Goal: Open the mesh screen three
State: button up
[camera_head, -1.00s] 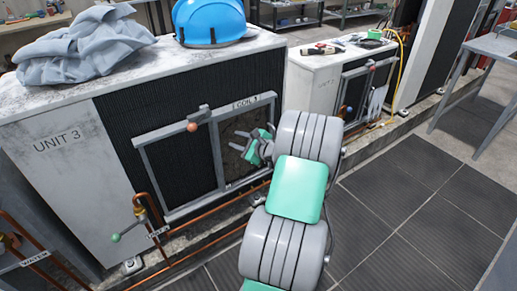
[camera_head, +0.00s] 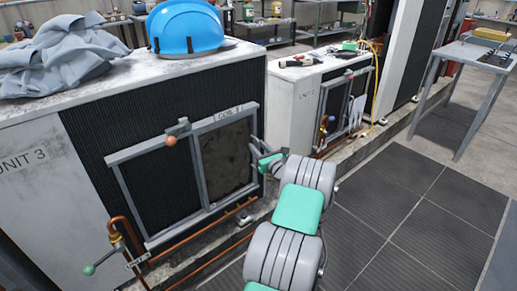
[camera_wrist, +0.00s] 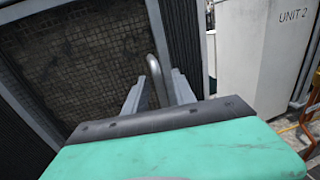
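The mesh screen (camera_head: 204,180) is a grey metal frame on the front of unit 3, under a partly readable "COIL" label (camera_head: 229,113). Its right half shows dirty brown mesh (camera_head: 227,158); the mesh also fills the left of the wrist view (camera_wrist: 85,60). An orange knob (camera_head: 170,140) sits on a latch at the frame's top middle. A bent metal handle (camera_wrist: 154,68) stands between my fingertips in the wrist view. My gripper (camera_wrist: 158,90) is open, fingers either side of the handle. In the head view, my gripper (camera_head: 260,152) is at the frame's right edge, partly hidden.
A blue helmet (camera_head: 188,28) and grey cloth (camera_head: 62,58) lie on unit 3. Copper pipes with a green-knobbed valve (camera_head: 112,240) run low in front. Unit 2 (camera_head: 295,100) stands right of it. Dark floor tiles (camera_head: 410,210) at right are clear.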

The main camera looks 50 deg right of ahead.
grip_shut()
dwell(1.3)
